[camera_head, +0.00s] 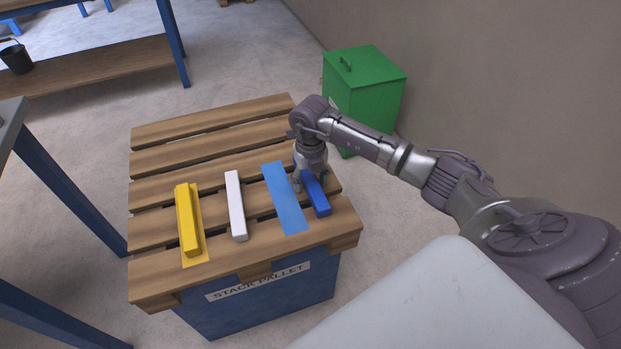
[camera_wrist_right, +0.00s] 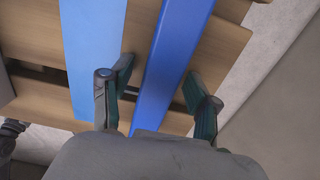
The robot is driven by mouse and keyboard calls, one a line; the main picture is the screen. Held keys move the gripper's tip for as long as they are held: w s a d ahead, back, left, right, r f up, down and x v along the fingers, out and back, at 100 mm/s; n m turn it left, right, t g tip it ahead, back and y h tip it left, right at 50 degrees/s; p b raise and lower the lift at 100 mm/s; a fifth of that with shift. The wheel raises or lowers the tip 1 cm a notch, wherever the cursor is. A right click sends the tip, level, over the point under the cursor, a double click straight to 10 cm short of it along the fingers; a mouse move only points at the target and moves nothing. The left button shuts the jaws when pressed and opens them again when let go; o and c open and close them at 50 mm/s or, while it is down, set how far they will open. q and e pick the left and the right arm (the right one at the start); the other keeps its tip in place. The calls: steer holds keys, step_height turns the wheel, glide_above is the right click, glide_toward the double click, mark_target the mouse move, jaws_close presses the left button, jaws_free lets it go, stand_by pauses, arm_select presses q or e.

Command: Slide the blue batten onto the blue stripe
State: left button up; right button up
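The blue batten (camera_head: 317,197) lies on the slatted wooden pallet top, just right of the light-blue stripe (camera_head: 285,197) and roughly parallel to it, off the stripe. My right gripper (camera_head: 309,177) is down over the batten's far part. In the right wrist view, the open fingers (camera_wrist_right: 158,90) straddle the batten (camera_wrist_right: 170,65). A gap shows between the left finger and the batten; the right finger is close to its side, and contact is unclear. The stripe (camera_wrist_right: 92,50) shows left of the fingers. My left gripper is not in view.
A yellow batten (camera_head: 188,220) lies on a yellow stripe (camera_head: 196,256) at the left. A white batten (camera_head: 235,203) lies between it and the blue stripe. The pallet (camera_head: 160,278) has gaps between slats. A green bin (camera_head: 370,95) stands behind right.

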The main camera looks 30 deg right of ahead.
mark_target(283, 195)
jaws_close()
steer(key=shift+w+a, duration=0.25)
steer(key=shift+a, duration=0.65)
steer(key=shift+w+a, duration=0.25)
steer(key=shift+a, duration=0.65)
steer(key=shift+w+a, duration=0.25)
steer(key=shift+a, duration=0.65)
steer(key=shift+w+a, duration=0.25)
steer(key=shift+a, duration=0.7)
steer(key=shift+o, duration=1)
jaws_free()
